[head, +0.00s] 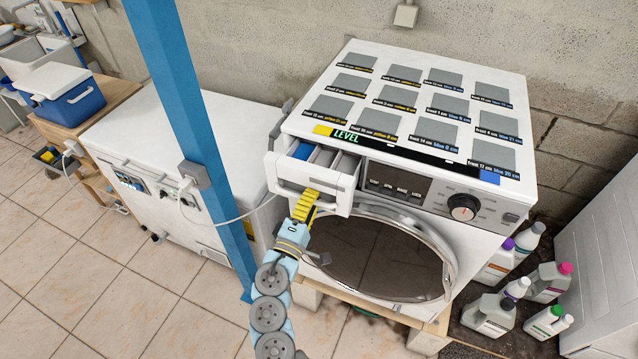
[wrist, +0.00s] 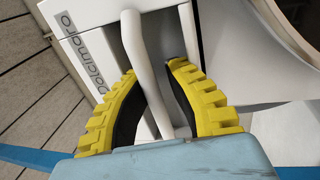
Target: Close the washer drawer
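The washer drawer (head: 343,183) sticks out from the upper left of the white washing machine (head: 410,175). Its compartments show from above, one of them blue. My gripper (head: 309,197) is at the drawer's front face, its yellow fingers pointing at it. In the wrist view, the drawer front (wrist: 82,45) has a white bar handle (wrist: 146,65) running between the two fingers of my gripper (wrist: 154,72). The fingers are apart on either side of the handle, with a gap visible on the right side. Whether the left finger touches the handle is unclear.
A blue post (head: 190,110) stands left of my arm, before a white chest (head: 165,150). The washer's round door (head: 380,255) is below the drawer. Several bottles (head: 490,312) stand on the floor at right. Grey squares with labels cover the washer top.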

